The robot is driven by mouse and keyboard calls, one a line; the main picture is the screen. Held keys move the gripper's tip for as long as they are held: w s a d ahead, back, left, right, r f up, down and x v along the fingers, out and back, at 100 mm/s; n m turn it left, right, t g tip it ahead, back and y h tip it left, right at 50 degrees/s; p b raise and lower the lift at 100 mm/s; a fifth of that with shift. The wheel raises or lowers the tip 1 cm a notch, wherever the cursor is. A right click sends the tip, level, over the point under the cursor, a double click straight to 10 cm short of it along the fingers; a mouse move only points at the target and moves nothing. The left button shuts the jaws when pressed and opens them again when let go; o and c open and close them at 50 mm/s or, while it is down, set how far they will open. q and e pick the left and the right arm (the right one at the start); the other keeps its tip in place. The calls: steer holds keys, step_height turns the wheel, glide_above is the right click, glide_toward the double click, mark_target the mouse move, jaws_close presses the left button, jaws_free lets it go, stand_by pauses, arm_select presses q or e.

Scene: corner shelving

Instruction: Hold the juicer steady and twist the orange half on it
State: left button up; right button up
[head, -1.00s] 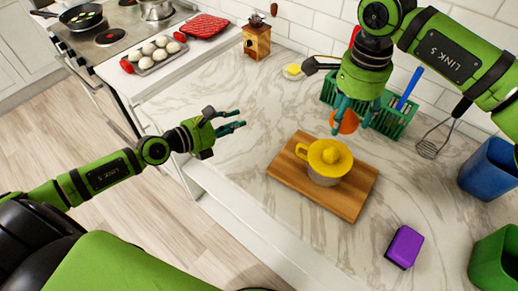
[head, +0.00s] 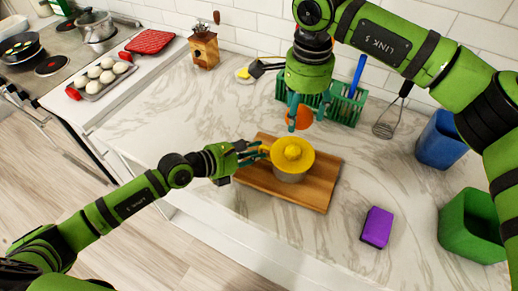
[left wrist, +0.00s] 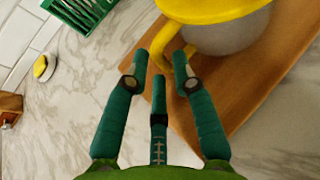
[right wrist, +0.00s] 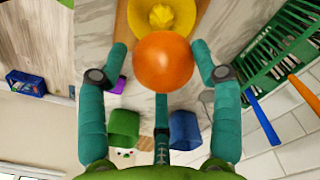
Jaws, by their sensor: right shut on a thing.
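The juicer, with a yellow top and reaming cone (head: 292,153) over a pale bowl, stands upright on a wooden board (head: 318,193). My left gripper (head: 262,150) is open at the juicer's left side. In the left wrist view its fingertips (left wrist: 160,65) are apart, with the yellow handle (left wrist: 166,42) just beyond or between them; I cannot tell if they touch it. My right gripper (head: 300,110) is shut on the orange half (head: 302,118), holding it above and slightly behind the juicer. The orange half's round side shows in the right wrist view (right wrist: 163,62).
A purple sponge (head: 377,227) lies right of the board, with blue (head: 440,140) and green (head: 475,225) bins farther right. The counter left of the board is mostly clear.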

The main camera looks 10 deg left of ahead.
arm_select(q)
steer(key=shift+x, duration=1.2)
jaws_close()
steer(key=shift+o, duration=1.2)
jaws_free()
jaws_close()
